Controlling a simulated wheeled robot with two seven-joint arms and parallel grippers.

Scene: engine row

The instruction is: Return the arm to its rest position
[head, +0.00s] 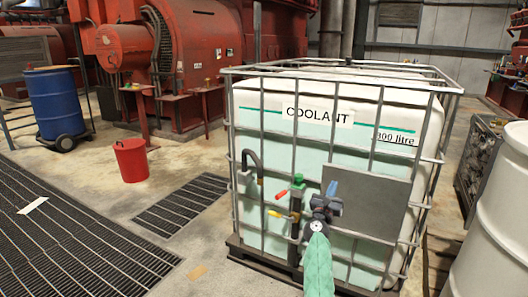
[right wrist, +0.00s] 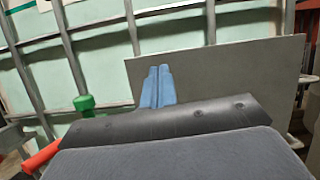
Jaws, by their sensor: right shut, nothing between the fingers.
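My right gripper (head: 331,188) is in front of the caged coolant tank (head: 262,190), near a grey plate on its front. Its blue fingers are together and empty; they also show in the right wrist view (right wrist: 157,86) against the grey plate (right wrist: 225,75). I cannot tell whether the fingertips touch the plate. My right forearm (head: 318,265) comes up from the bottom in a pale green sleeve. My left arm and gripper are not in view.
Left of the gripper is a dark pipe with a green top (head: 298,178), a red lever (head: 281,195) and a yellow lever (head: 278,214). A white drum (head: 500,220) stands at right. A red bucket (head: 131,160) stands on open floor at left.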

